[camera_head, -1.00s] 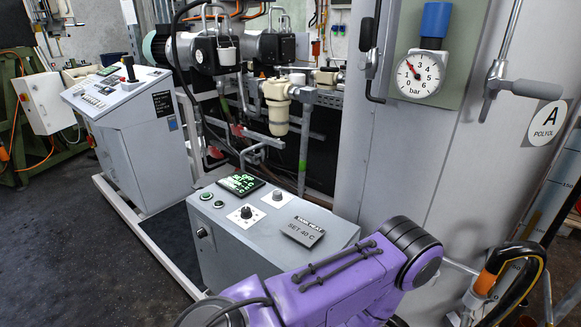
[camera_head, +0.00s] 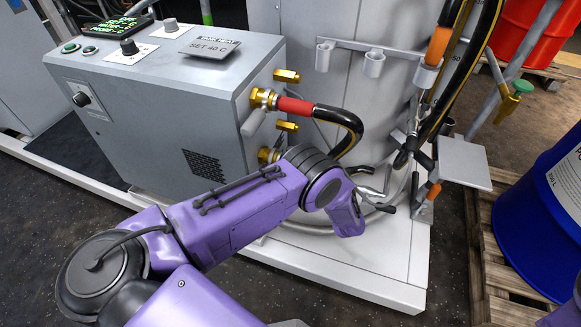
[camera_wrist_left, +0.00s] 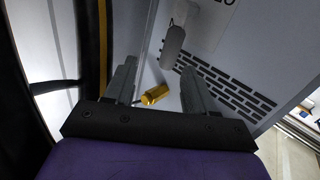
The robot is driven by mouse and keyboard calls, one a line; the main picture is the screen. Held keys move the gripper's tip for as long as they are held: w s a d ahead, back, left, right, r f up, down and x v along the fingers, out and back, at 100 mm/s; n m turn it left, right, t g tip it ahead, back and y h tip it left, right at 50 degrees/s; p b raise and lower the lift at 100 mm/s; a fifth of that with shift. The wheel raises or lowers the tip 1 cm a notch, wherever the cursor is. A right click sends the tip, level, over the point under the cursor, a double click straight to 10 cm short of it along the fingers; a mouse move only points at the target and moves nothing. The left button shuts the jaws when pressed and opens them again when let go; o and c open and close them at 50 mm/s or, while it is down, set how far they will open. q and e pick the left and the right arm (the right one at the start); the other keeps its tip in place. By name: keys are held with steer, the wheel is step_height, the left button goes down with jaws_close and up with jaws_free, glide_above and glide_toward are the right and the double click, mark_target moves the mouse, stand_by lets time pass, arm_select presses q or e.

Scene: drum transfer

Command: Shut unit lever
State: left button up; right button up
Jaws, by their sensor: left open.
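The unit is a grey box (camera_head: 165,110) with a control panel on top. Brass fittings (camera_head: 287,76) stick out of its right side. A grey lever (camera_head: 254,122) hangs at a slant beside the upper brass valve, where a red hose end joins. In the left wrist view a grey rounded lever (camera_wrist_left: 173,45) shows beyond the fingertips, near slotted vents. My left gripper (camera_wrist_left: 158,80) is open and empty, with a brass fitting (camera_wrist_left: 155,94) seen between its fingers. In the head view my purple arm hides the gripper's jaws. My right gripper is not in view.
A black hose (camera_head: 350,130) loops from the valve towards my wrist. Pipes and a small grey plate (camera_head: 463,163) stand at right. A blue drum (camera_head: 555,210) on a wooden pallet (camera_head: 500,272) is farther right; a red drum (camera_head: 525,35) stands behind. Dark floor in front is clear.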

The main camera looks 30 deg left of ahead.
arm_select(q)
steer(key=w+a, duration=0.1)
steer(key=a, duration=0.2)
steer(key=w+a+r+g, duration=0.1)
steer(key=a, duration=0.3)
steer(key=w+a+g+y, duration=0.1)
steer(key=a, duration=0.2)
steer(key=shift+a+r+n, duration=0.2)
steer(key=shift+r+n, duration=0.1)
steer(key=shift+r, duration=0.05)
